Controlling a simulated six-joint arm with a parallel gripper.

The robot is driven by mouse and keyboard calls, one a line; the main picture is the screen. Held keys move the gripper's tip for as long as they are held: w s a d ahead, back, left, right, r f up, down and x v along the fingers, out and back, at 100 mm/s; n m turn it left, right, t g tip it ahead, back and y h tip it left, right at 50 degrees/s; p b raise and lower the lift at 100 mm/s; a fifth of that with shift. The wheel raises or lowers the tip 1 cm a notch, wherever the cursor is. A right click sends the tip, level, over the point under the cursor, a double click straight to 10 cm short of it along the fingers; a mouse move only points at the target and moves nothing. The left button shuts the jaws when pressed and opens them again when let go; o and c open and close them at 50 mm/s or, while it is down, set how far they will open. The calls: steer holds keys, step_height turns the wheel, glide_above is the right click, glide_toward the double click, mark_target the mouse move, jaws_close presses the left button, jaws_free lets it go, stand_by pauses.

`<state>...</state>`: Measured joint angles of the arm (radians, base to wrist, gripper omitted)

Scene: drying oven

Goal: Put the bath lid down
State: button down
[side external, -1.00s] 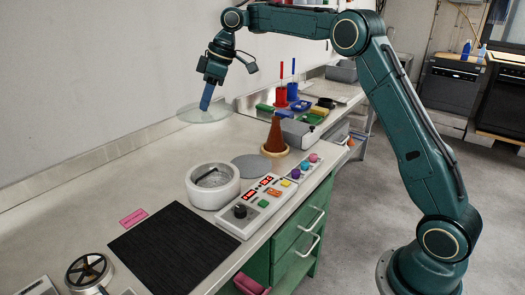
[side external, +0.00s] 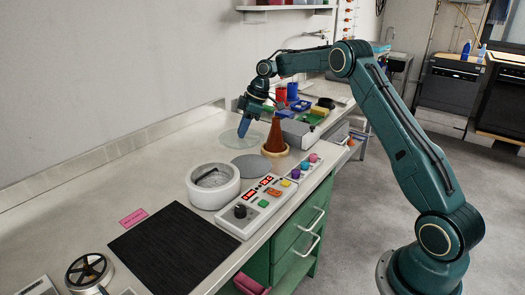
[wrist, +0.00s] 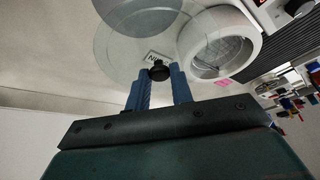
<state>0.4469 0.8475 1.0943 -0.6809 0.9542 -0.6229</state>
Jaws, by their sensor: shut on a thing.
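The bath lid is a clear round glass disc (side external: 226,139) with a black knob (wrist: 158,71). My gripper (side external: 242,133) points down and is shut on the knob; its blue fingers show on both sides of it in the wrist view (wrist: 161,82). The lid is level, at or just above the bench behind the grey disc (side external: 251,166); I cannot tell if it touches. The white round bath (side external: 203,194) stands open, nearer the side camera, apart from the lid. It also shows in the wrist view (wrist: 244,28).
A brown cone (side external: 275,138) on a wooden ring stands close to the right of the lid. A control panel (side external: 228,216) with buttons lies beside the bath. A black mat (side external: 172,248) lies in front. The bench left of the lid, along the wall, is clear.

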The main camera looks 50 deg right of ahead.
mark_target(251, 134)
steer(key=d+f, duration=0.3)
steer(key=shift+s+d+f, duration=0.1)
steer(key=shift+s+d, duration=0.05)
steer(key=shift+s, duration=0.2)
steer(key=shift+f, duration=1.35)
steer(key=shift+f, duration=0.1)
steer(key=shift+f, duration=2.55)
steer(key=shift+f, duration=0.1)
steer(key=c, duration=1.2)
jaws_free()
steer(key=shift+c, duration=0.2)
